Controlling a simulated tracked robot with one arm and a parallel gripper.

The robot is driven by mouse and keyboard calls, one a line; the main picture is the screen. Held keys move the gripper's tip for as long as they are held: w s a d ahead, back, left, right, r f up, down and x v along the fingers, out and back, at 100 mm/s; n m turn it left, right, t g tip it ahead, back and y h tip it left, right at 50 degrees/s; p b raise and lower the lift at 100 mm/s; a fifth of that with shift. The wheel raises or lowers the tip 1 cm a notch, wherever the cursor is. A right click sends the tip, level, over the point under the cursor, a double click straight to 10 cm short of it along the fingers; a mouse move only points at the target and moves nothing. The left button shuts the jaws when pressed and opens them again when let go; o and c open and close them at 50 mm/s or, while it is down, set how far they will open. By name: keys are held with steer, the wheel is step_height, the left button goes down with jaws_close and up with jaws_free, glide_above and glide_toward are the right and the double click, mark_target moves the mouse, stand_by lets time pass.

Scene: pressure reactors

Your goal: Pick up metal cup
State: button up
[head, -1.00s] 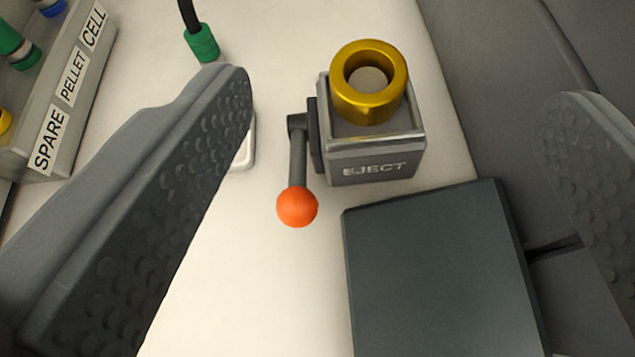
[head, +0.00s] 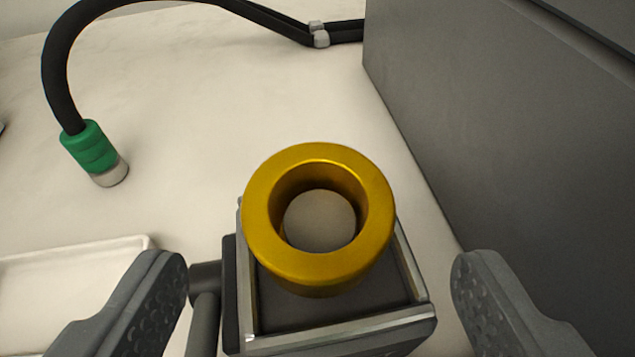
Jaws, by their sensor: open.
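A gold metal cup (head: 318,264), ring-shaped at the top with a round opening, stands upright in the square grey eject box (head: 340,333) in the middle of the head view. Its inner floor looks light grey. My gripper (head: 318,285) is open, with one finger to the left and one to the right of the box. The fingertips are nearer to the camera than the cup and do not touch it. The lower ends of both fingers run out of the picture.
A lever arm (head: 204,310) sits on the box's left side, close to my left finger. A black hose with a green connector (head: 91,148) lies at the upper left. A white tray (head: 75,252) is at the left. A tall grey wall (head: 500,130) stands at the right.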

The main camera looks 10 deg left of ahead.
mark_target(322, 183)
steer(key=shift+r+b+x, duration=0.15)
steer(key=shift+b+x, duration=0.1)
steer(key=shift+x, duration=1.05)
steer(key=shift+r+b+x, duration=0.15)
steer(key=shift+b+x, duration=0.05)
steer(key=shift+x, duration=1.1)
steer(key=shift+w, duration=0.1)
steer(key=shift+c, duration=0.3)
steer(key=c, duration=1.2)
steer(key=shift+r, duration=0.1)
step_height(322, 183, up, 10)
steer(key=p, duration=0.2)
steer(key=shift+f+g, duration=0.55)
steer(key=shift+f, duration=1.8)
steer(key=shift+f+g, duration=0.55)
steer(key=shift+f, duration=1.85)
